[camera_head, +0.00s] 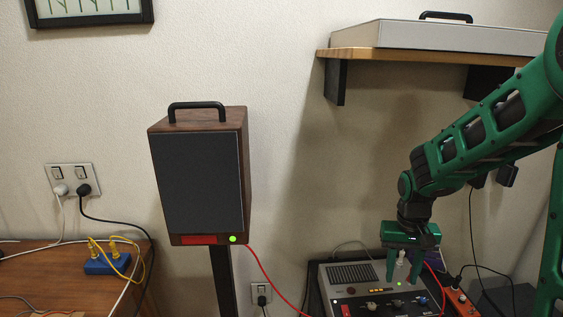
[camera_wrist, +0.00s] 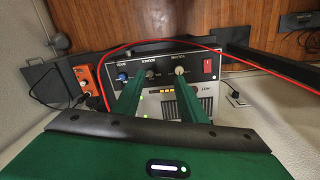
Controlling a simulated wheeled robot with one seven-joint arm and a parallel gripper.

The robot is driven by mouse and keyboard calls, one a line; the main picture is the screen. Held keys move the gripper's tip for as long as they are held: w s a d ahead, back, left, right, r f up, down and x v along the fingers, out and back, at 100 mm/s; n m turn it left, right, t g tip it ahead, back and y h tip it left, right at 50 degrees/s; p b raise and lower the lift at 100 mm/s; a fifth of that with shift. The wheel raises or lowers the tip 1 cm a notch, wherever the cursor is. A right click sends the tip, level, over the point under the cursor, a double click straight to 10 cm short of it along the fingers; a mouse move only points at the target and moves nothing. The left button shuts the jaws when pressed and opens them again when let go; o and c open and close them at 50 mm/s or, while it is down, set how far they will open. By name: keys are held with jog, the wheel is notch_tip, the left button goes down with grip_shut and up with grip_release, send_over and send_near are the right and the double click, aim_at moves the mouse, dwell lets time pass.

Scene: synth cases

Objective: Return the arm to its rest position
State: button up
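My green arm (camera_head: 485,135) reaches in from the right in the head view, bent with its end hanging down. My gripper (camera_head: 402,275) points down over a grey and black device with knobs (camera_head: 350,300). In the wrist view the two green fingers of my gripper (camera_wrist: 161,85) stand apart, with the device's panel (camera_wrist: 165,62) and its knobs showing beyond and between them. I see nothing held. A small pale thing shows between the fingers in the head view; I cannot tell what it is. Whether the fingertips touch the device is unclear.
A speaker (camera_head: 198,185) on a black stand is left of the device. A red cable (camera_head: 268,278) runs from it towards the device. An orange box (camera_head: 460,300) sits right of the device.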

jog(key=s+d+r+m, duration=0.1)
jog(key=s+d+r, duration=0.1)
jog(key=s, duration=0.6)
jog(key=s+d+r+m, duration=0.1)
jog(key=s+d+r, duration=0.2)
jog(key=s, duration=0.5)
jog(key=s+d+r+m, duration=0.1)
jog(key=s+d+r, duration=0.2)
jog(key=s, duration=0.5)
jog(key=shift+s+r+y, duration=0.4)
jog(key=shift+r, duration=0.5)
